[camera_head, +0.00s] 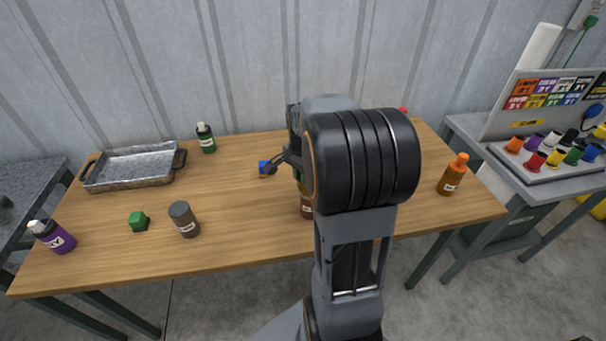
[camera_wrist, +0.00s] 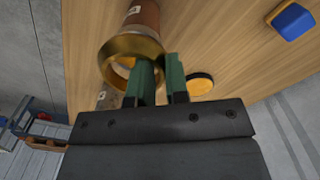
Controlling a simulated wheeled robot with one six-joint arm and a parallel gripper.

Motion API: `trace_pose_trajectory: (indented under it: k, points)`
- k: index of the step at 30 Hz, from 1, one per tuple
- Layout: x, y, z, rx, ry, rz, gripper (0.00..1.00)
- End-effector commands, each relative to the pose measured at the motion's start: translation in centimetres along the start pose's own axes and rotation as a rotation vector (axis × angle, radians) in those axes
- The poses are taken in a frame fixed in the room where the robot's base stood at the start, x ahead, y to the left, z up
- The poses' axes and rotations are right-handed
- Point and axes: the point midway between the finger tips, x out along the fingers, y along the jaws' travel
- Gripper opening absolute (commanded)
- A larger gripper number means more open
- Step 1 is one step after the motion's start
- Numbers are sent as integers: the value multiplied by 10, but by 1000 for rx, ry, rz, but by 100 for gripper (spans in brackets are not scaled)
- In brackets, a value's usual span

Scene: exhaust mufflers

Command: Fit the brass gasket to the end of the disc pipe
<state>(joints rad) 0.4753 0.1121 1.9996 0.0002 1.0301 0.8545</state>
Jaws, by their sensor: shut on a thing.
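The brass gasket (camera_wrist: 113,50) is a wide shiny ring in the wrist view. My gripper (camera_wrist: 160,72), with green fingertips, is shut on the gasket's near edge. A brown cylinder with a white label (camera_wrist: 143,14) shows just beyond the ring; I cannot tell whether they touch. A yellow-orange disc with a dark rim (camera_wrist: 201,84) lies right of the fingers, partly hidden by my gripper; I cannot tell whether it is the disc pipe's end. In the head view my arm hides the gasket and most of the brown labelled thing (camera_head: 306,211).
A small blue block (camera_head: 264,168) lies on the wooden table (camera_head: 235,215). A metal tray (camera_head: 132,167), green bottle (camera_head: 206,139), grey cylinder (camera_head: 184,220), green block (camera_head: 138,221) and purple bottle (camera_head: 54,237) stand left. An orange bottle (camera_head: 452,176) stands right. The front middle is clear.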

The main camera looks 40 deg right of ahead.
Motion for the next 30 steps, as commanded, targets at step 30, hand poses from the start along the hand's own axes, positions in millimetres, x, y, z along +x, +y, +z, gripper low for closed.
trace_pose_trajectory:
  k: [30]
  points:
    - [17, 0, 0, 0, 0, 0, 0]
